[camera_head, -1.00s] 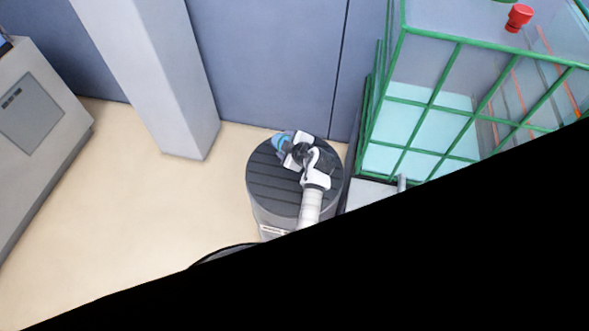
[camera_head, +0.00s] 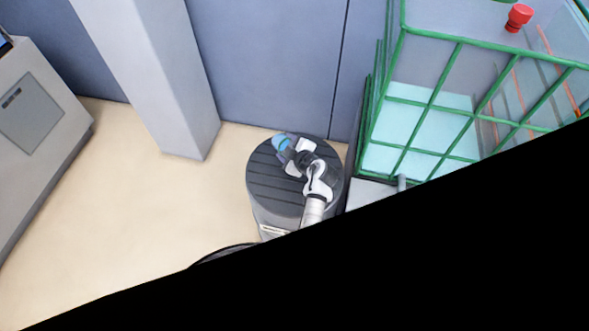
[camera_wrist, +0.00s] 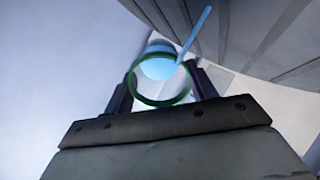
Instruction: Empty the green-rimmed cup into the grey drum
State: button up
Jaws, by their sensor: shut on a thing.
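The grey drum (camera_head: 268,190) stands in the middle of the head view, with a dark ribbed top. The ribbed top also shows at the upper right of the wrist view (camera_wrist: 270,35). My gripper (camera_wrist: 161,84) is shut on the green-rimmed cup (camera_wrist: 161,104), with a finger on each side of it. Light blue (camera_wrist: 159,66) shows in and beyond the rim. A thin light-blue streak (camera_wrist: 195,35) runs from it across the ribbed top; I cannot tell whether it is liquid. In the head view my gripper (camera_head: 288,150) is over the drum's far left part, blue at its end.
A green-framed cage (camera_head: 436,95) with a red knob (camera_head: 518,17) stands right of the drum. A pale pillar (camera_head: 165,85) and blue-grey wall are behind. A grey cabinet (camera_head: 35,130) stands at the left, with clear floor between. Black hides the lower right.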

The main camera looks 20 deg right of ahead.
jog(key=shift+s+f+t, duration=0.2)
jog(key=shift+f+t, duration=0.4)
jog(key=shift+t, duration=0.2)
dwell(0.5)
jog(key=shift+s+d+r+t+y+b, duration=0.15)
jog(key=shift+s+r+t+y+b, duration=0.15)
jog(key=shift+s+r+t+b, duration=0.5)
dwell(0.6)
jog(key=shift+s+r+t+b, duration=0.2)
jog(key=shift+r+t+b, duration=0.3)
jog(key=shift+r+t, duration=0.85)
